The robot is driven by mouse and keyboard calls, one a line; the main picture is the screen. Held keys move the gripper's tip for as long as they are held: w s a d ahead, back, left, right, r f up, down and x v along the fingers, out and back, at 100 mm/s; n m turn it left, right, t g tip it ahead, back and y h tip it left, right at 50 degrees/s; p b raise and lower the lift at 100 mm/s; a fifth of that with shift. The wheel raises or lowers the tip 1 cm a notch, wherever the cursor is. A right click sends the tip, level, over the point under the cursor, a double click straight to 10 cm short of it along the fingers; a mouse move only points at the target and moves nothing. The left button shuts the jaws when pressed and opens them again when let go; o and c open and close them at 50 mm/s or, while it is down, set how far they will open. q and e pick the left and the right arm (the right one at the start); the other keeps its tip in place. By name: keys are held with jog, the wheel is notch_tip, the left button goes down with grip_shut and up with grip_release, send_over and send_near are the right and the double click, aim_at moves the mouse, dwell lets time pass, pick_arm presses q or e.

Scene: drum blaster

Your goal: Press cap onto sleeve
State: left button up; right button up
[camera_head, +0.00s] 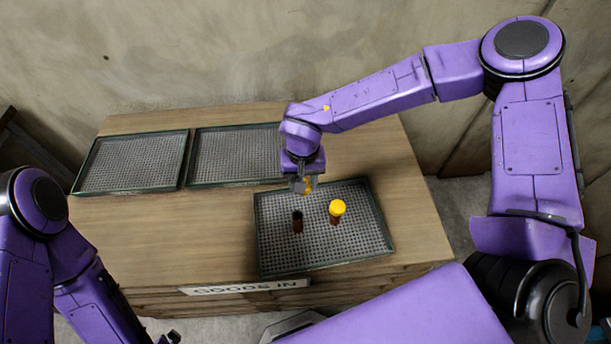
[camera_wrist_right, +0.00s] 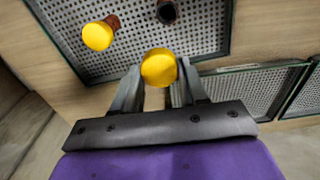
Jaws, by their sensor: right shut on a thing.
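My right gripper (camera_head: 303,187) is shut on a yellow cap (camera_wrist_right: 158,68), held between the fingertips above the far edge of the front tray. The cap is partly hidden by the gripper in the head view. An open sleeve (camera_head: 297,222), dark at the top and brown-red below, stands upright in the tray, nearer to me than the held cap and apart from it. The sleeve also shows at the top of the wrist view (camera_wrist_right: 166,12). My left gripper (camera_head: 170,338) barely shows at the bottom edge; its jaws cannot be made out.
A second sleeve with a yellow cap (camera_head: 337,211) on top stands right of the open sleeve in the mesh front tray (camera_head: 262,255). Two empty trays (camera_head: 130,162) (camera_head: 235,155) lie at the back left. A "GOODS IN" sign (camera_head: 244,287) is on the wooden table's front edge.

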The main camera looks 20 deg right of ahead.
aim_at(297, 213)
pick_arm(q)
notch_tip(297, 213, up, 7)
jog(key=p, duration=0.4)
pick_arm(e)
jog(key=s+a+m, duration=0.1)
jog(key=s, duration=0.1)
jog(key=s+a+m, duration=0.1)
jog(key=shift+s+a+f, duration=0.2)
jog(key=shift+s+a, duration=0.15)
jog(key=shift+s, duration=0.05)
jog(key=shift+s+f+b, duration=0.2)
jog(key=shift+b, duration=0.3)
jog(key=f+b, duration=0.2)
jog(key=w+f+b, duration=0.1)
jog(key=f+b, duration=0.1)
jog(key=shift+b, duration=0.4)
jog(key=shift+s+f, duration=0.15)
jog(key=shift+a+f, duration=0.1)
jog(key=shift+f, duration=0.1)
pick_arm(q)
jog(key=f, duration=0.3)
jog(key=w+f, duration=0.1)
jog(key=f, duration=0.1)
jog(key=shift+f, duration=0.3)
pick_arm(e)
jog(key=shift+f, duration=0.15)
